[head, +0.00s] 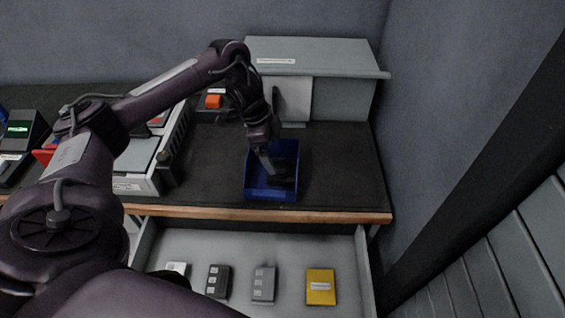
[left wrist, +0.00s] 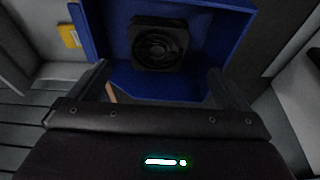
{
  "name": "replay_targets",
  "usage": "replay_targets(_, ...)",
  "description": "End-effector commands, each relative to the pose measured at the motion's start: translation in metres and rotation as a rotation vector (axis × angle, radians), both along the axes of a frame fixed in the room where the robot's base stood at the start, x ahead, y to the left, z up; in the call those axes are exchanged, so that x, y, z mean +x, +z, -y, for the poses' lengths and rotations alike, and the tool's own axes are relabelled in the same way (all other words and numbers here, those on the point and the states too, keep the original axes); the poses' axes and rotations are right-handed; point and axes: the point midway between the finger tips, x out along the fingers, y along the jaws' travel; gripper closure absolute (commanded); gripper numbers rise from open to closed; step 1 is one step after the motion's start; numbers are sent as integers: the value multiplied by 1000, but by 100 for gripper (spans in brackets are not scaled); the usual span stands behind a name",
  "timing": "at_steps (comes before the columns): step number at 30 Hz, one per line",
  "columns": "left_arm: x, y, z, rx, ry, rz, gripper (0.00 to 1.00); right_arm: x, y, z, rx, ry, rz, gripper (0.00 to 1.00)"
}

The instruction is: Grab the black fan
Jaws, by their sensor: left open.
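The black fan (left wrist: 159,46) lies in a blue bin (left wrist: 95,25), with its round grille facing the left wrist camera. In the head view the blue bin (head: 257,190) stands on the dark bench top, and the fan (head: 284,180) is a dark shape inside it, partly hidden by my gripper. My left gripper (head: 270,172) reaches down into the bin from above. In the left wrist view its two fingers (left wrist: 158,82) are wide apart, with the fan between and beyond them and nothing held. My right gripper is not in view.
An open drawer (head: 346,252) below the bench holds several small modules, among them a yellow one (head: 320,287). A grey cabinet (head: 340,90) stands behind the bin. A grey-white device (head: 140,160) is to its left. Bare bench top lies right of the bin.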

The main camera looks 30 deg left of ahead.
Motion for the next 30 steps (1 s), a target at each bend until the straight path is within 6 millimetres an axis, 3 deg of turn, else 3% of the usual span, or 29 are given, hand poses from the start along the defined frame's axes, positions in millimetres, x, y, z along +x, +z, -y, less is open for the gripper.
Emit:
replay_targets(4,2,-20,6,-3,0,-3,2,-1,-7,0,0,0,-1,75)
replay_targets(15,11,-64,17,-3,1,-3,2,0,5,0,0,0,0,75)
replay_targets(23,11,-69,18,-1,1,-1,2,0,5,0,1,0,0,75)
replay_targets(30,11,-69,18,-1,1,-1,29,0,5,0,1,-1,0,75)
